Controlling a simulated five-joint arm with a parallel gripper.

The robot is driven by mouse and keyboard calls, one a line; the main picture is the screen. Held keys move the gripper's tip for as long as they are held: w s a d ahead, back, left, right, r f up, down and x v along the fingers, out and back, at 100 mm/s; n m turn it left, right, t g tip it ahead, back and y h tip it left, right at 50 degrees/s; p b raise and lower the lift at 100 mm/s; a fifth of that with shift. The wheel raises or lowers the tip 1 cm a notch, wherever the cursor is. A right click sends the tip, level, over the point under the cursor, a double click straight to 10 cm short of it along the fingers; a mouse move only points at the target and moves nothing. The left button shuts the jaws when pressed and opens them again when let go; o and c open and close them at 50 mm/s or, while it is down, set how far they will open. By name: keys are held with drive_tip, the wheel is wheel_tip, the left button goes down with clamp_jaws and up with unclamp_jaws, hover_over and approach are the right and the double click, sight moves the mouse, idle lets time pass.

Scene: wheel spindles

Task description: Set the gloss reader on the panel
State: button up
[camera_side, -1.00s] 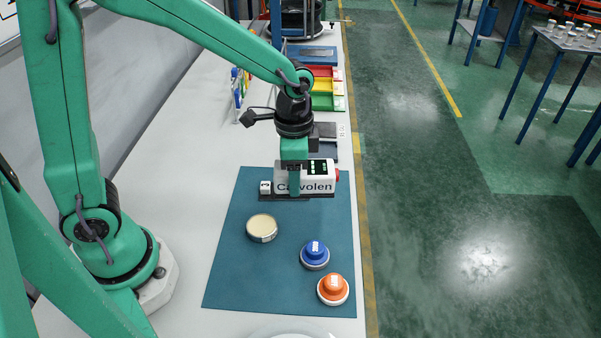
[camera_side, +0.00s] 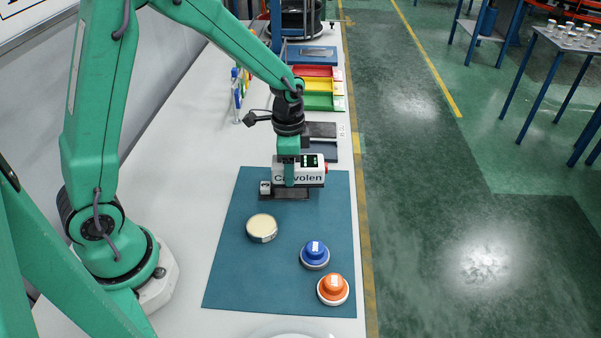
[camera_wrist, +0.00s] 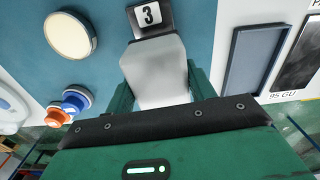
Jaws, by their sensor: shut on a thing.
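The gloss reader (camera_side: 312,174), a white box marked "Calvolen" with a dark display and a red end, is held in my gripper (camera_side: 289,183), which is shut on it. It is raised above a dark flat base (camera_side: 284,194) with a tag "3" (camera_side: 265,187). In the wrist view the reader (camera_wrist: 156,72) is a pale block between my fingers. Two dark flat panels lie behind the mat: a black one (camera_side: 320,130) and a dark blue-grey one (camera_side: 325,150). In the wrist view the black one (camera_wrist: 300,55) has a label "95 GU" beside it.
A teal mat (camera_side: 232,270) holds a round cream-topped puck (camera_side: 262,227), a blue knob (camera_side: 315,253) and an orange knob (camera_side: 333,288). Red, yellow and green trays (camera_side: 320,102) stand farther back. The mat's front left is clear.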

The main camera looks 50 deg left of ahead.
drive_tip(key=shift+f, duration=1.65)
drive_tip(key=shift+f, duration=0.15)
drive_tip(key=o, duration=1.3)
wheel_tip(320, 180, up, 12)
drive_tip(key=shift+f, duration=0.2)
drive_tip(key=shift+r, duration=0.35)
